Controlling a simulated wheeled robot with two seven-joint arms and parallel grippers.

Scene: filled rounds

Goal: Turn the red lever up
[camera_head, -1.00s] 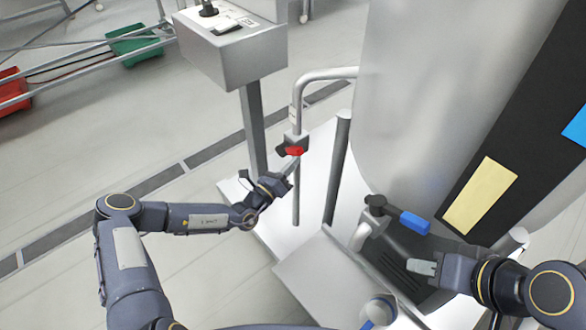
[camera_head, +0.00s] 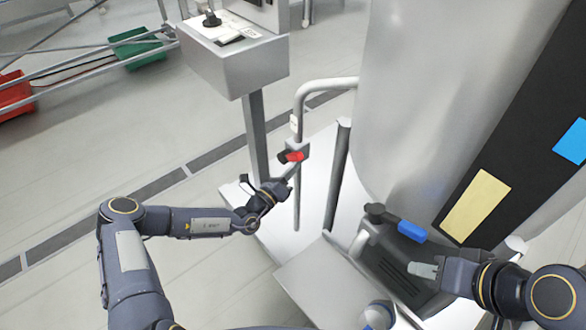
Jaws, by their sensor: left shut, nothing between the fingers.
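The red lever (camera_head: 295,156) sits on a dark valve on the grey bent pipe, in the middle of the head view. Its red handle points roughly sideways to the right. My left gripper (camera_head: 288,178) is just below the lever, shut and empty, with its fingertips pointing up towards the valve. I cannot tell whether the tips touch it. My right gripper (camera_head: 424,270) is at the lower right, well away from the red lever and below a blue lever (camera_head: 411,231). Its finger opening cannot be made out.
A grey control box (camera_head: 235,65) on a post stands behind and left of the lever. The bent pipe (camera_head: 325,84) and a dark upright post (camera_head: 336,175) stand close by. A large metal tank (camera_head: 430,90) fills the right. Open floor lies left.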

